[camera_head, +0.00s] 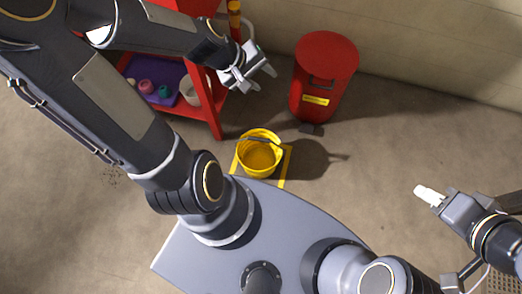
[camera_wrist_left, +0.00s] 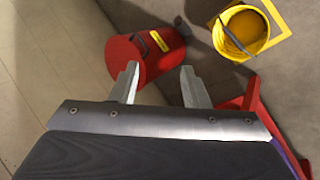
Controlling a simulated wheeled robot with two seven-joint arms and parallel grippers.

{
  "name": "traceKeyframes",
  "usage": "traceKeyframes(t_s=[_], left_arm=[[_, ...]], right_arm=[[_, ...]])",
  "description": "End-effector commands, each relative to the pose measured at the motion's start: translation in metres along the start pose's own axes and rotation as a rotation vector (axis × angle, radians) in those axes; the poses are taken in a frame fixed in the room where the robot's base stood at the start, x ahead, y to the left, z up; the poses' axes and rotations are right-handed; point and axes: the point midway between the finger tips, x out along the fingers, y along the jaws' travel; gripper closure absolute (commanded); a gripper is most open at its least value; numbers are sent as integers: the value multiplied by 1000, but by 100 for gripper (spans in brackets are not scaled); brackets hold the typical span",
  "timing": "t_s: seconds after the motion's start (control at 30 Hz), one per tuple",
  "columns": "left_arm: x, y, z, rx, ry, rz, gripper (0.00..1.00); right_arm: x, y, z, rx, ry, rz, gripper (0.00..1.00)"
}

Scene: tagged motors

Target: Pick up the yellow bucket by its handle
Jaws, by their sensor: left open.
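The yellow bucket (camera_head: 258,160) stands upright on the floor inside a yellow square outline. Its handle (camera_head: 262,143) has a dark grip and lies across the bucket's top. The bucket (camera_wrist_left: 247,27) also shows at the top right of the left wrist view, with the dark handle grip (camera_wrist_left: 236,40) along its near left side. My left gripper (camera_head: 256,77) is open and empty, above and behind the bucket, apart from it, between the red shelf and the red bin. My right gripper (camera_head: 427,194) is far to the right of the bucket; its finger gap cannot be made out.
A red bin (camera_head: 325,70) with a yellow label stands behind and right of the bucket, near the wall (camera_head: 430,45). A red shelf (camera_head: 208,112) holding small items on a purple mat (camera_head: 160,97) stands at the left. Floor (camera_head: 370,160) right of the bucket is clear.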

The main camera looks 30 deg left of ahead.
Motion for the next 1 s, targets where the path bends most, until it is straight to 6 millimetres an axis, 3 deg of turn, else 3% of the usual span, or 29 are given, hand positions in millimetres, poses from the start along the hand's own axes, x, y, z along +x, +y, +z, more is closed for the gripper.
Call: traceKeyframes(t_s=[0.03, 0.1, 0.2, 0.33, 0.4, 0.53, 1.0], left_arm=[[64, -42, -14, -130, -10, -17, 58], [118, -78, -29, -301, -1, -33, 58], [186, -132, -42, -530, 16, -69, 58], [251, -192, -45, -768, 36, -125, 58], [274, -215, -43, -859, 44, -152, 58], [296, -238, -39, -953, 53, -182, 58], [345, -254, -40, -973, 55, -191, 58]], right_arm=[[38, 17, 19, 0, 0, 0, 64], [61, 28, 31, 0, 0, 0, 64], [89, 41, 45, 0, 0, 0, 64], [115, 52, 58, 0, 0, 0, 64], [123, 56, 62, 0, 0, 0, 64], [131, 60, 66, 0, 1, 0, 64], [152, 70, 76, 0, 1, 0, 64]])
